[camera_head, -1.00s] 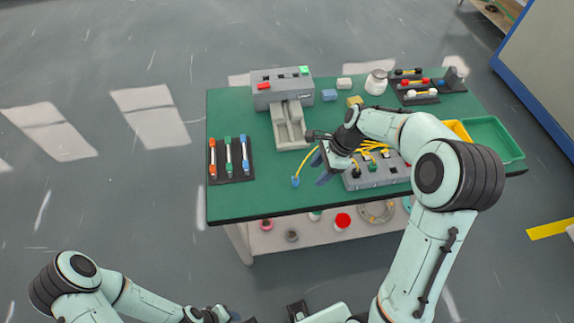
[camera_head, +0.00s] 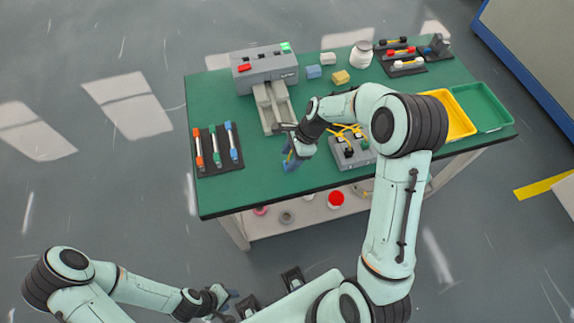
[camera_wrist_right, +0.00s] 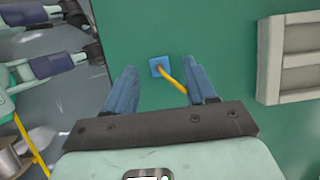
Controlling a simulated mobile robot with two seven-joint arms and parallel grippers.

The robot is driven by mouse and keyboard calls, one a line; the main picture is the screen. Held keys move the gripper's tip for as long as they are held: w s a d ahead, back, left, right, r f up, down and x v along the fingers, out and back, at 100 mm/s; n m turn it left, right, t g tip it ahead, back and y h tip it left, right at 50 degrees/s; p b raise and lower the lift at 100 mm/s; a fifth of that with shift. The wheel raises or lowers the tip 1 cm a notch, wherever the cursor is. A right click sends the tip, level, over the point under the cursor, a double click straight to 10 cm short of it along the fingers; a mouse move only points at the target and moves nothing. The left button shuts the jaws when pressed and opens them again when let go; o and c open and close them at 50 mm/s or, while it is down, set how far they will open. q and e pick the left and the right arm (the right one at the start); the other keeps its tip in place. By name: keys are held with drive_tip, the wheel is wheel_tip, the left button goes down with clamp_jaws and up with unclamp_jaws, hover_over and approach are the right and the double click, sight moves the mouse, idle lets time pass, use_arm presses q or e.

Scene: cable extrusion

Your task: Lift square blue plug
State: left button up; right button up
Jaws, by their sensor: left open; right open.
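The square blue plug (camera_wrist_right: 159,67) shows in the right wrist view against the green table top, with a yellow cable (camera_wrist_right: 173,79) leading off it. My right gripper (camera_head: 291,160) is open over the table's front part, its blue fingers pointing down. In the wrist view the plug appears between the two fingertips, closer to the left one, with no visible contact. The height gap cannot be told. In the head view the plug is hidden at the right gripper. My left gripper (camera_head: 228,302) is open and empty, low in front of the table.
A grey socket block (camera_head: 352,153) with yellow cables stands right of my right gripper. A grey machine with a channel (camera_head: 272,108) lies behind. A black mat (camera_head: 217,150) with coloured tools is to the left. Yellow (camera_head: 459,122) and green (camera_head: 483,108) trays are at the right.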

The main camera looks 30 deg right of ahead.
sight(285, 164)
drive_tip(key=x, duration=0.4)
drive_tip(key=shift+a+f, duration=0.1)
drive_tip(key=shift+a, duration=0.05)
clamp_jaws()
